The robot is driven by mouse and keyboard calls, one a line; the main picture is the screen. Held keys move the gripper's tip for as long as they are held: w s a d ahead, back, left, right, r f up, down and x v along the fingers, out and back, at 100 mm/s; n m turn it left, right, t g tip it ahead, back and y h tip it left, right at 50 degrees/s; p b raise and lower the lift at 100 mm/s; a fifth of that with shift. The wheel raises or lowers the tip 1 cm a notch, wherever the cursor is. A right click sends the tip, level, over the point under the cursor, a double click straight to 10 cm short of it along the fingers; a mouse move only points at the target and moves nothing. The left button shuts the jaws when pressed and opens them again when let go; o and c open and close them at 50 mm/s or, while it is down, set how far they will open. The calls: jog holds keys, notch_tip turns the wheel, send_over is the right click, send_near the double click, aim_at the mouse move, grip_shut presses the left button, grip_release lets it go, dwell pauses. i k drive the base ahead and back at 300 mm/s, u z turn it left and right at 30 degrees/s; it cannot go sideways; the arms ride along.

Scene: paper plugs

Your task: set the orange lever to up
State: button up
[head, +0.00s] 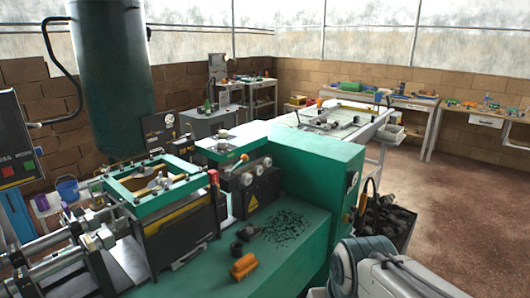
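A small orange lever (243,158) shows on the front of the green machine (305,155), just above a row of round knobs (246,179). It looks slanted, with its orange end toward the upper right; it is too small to tell its exact setting. My gripper is not in view; only a white and grey part of my arm (390,275) shows at the lower right, apart from the lever.
An orange block (244,266) and dark shavings (285,228) lie on the green machine top. A red handle (213,177) stands left of the knobs. A dark bin (388,215) stands right of the machine. Open brown floor (460,205) lies to the right.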

aim_at(244, 158)
jog(key=u, duration=0.05)
jog(key=i, duration=1)
jog(key=u, duration=0.35)
